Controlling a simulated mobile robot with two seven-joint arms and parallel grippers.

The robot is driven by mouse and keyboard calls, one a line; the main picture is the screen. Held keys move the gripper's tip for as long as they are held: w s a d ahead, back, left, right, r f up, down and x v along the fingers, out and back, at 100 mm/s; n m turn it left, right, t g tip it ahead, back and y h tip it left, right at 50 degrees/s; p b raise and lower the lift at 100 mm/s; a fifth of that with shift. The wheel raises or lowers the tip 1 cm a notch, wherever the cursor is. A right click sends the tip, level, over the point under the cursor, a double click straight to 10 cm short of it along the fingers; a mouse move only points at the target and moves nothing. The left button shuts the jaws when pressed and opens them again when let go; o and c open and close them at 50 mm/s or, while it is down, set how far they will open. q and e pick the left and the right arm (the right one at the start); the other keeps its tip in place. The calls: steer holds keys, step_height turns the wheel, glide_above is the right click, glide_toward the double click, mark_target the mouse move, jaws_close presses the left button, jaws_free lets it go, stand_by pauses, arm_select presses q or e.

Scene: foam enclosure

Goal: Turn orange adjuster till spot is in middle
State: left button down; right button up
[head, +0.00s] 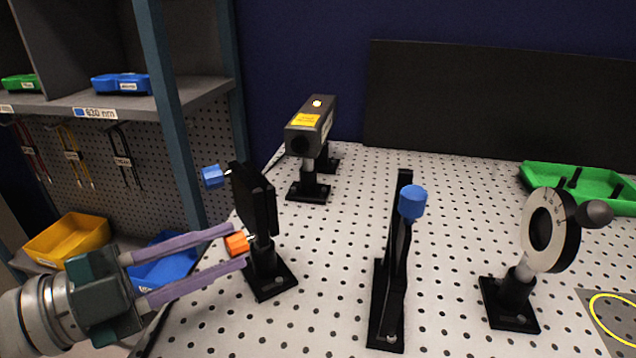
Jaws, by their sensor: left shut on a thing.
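The orange adjuster (236,244) is a small knob low on the back of a black mirror mount (257,200) on a post. A blue adjuster (212,176) sits higher on the same mount. My left gripper (240,246) comes in from the left. Its two purple fingers are shut on the orange adjuster, one above and one below. A black laser box (302,140) with a yellow label and a lit lamp on top stands farther back. No light spot shows on any surface. My right gripper is not in view.
A black mount with a blue knob (412,202) stands mid-table. A white graduated dial mount (543,230) stands to its right. A green tray (590,188) lies at the back right. A grey pad with a yellow ring (600,318) is at the right edge. Shelves with bins stand left.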

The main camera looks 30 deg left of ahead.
arm_select(q)
steer(key=c, duration=0.6)
jaws_free()
steer(key=b+v, duration=0.1)
steer(key=v, duration=0.9)
steer(key=shift+d, duration=0.1)
